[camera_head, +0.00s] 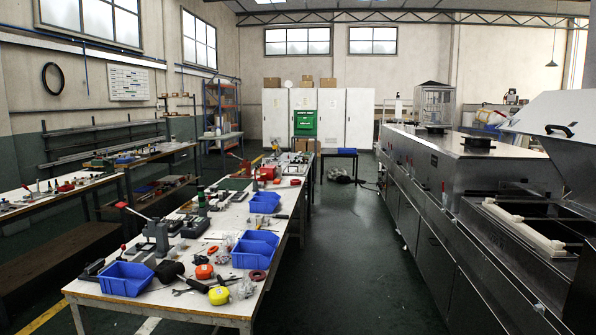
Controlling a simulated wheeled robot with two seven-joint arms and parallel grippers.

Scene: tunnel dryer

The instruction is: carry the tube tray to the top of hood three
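I cannot make out a tube tray for sure in the head view. The long metal tunnel dryer (435,245) runs along the right side, with flat closed hood tops (465,146) toward its far part. A near section is open, and a cream-coloured bar or frame (522,227) lies along its opening. A raised metal lid (560,112) with a dark handle stands at the right edge. No numbers are readable, so I cannot tell which hood is hood three. Neither of my grippers is in view.
A long white workbench (215,300) on the left holds blue bins (126,279), tape measures (219,296) and tools. A dark green floor aisle (340,265) between bench and dryer is clear. White cabinets (359,118) and a green box (306,123) are at the back.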

